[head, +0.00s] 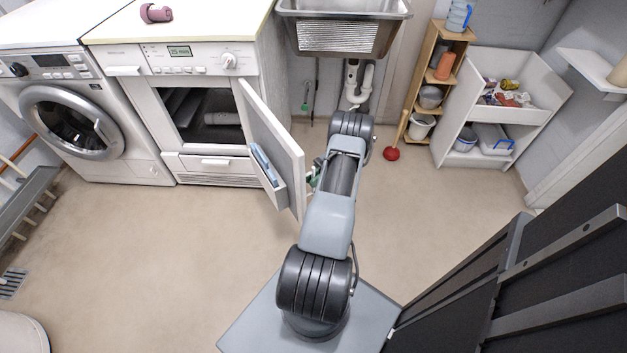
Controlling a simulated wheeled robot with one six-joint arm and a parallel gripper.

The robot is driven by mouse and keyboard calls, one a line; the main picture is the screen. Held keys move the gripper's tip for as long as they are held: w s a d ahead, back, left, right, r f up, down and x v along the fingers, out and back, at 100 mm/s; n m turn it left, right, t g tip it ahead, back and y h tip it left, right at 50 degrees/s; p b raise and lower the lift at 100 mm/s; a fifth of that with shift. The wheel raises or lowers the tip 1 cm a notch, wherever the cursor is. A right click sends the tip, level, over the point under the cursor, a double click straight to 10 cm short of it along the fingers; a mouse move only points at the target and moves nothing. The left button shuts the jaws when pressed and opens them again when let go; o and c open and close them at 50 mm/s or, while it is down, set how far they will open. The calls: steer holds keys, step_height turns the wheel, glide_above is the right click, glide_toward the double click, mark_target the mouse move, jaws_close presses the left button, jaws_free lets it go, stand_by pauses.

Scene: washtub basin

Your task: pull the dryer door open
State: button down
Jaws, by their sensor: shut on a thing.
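The dryer (205,60) is the white front-panelled machine left of centre, with a lit display on top of its front. Its door (283,140) stands wide open, swung out to the right, and shows its inner side with a narrow pocket. The dark opening of the dryer is in plain view. My gripper (314,179) is at the outer face of the door, near its free edge. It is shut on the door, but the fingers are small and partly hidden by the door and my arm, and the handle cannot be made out.
A washing machine (70,120) stands left of the dryer. A metal sink (345,30) hangs behind my arm. Floor in front of the dryer is clear.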

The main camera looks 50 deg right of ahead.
mark_target(314, 172)
steer(key=shift+f, duration=0.1)
steer(key=c, duration=1.2)
jaws_free()
steer(key=shift+r+p, duration=0.4)
steer(key=shift+r, duration=0.05)
steer(key=r+p, duration=0.3)
steer(key=shift+s+a+r, duration=0.25)
steer(key=shift+s+r, duration=0.05)
steer(key=shift+r, duration=0.05)
steer(key=o, duration=0.5)
steer(key=s+a+r, duration=0.1)
steer(key=a+r+p, duration=0.1)
steer(key=r, duration=0.1)
steer(key=s+a+r, duration=0.1)
steer(key=r, duration=0.1)
steer(key=shift+s+p, duration=0.35)
steer(key=shift+p, duration=0.05)
steer(key=shift+c, duration=0.2)
steer(key=s+a+r, duration=0.1)
steer(key=s+a, duration=0.1)
steer(key=s+a+r+p, duration=0.1)
steer(key=s+a, duration=0.1)
steer(key=s+a+r+p, duration=0.1)
steer(key=s+a, duration=0.1)
steer(key=shift+s+a+r, duration=0.25)
steer(key=shift+a, duration=0.1)
steer(key=c, duration=0.5)
steer(key=shift+o, duration=0.2)
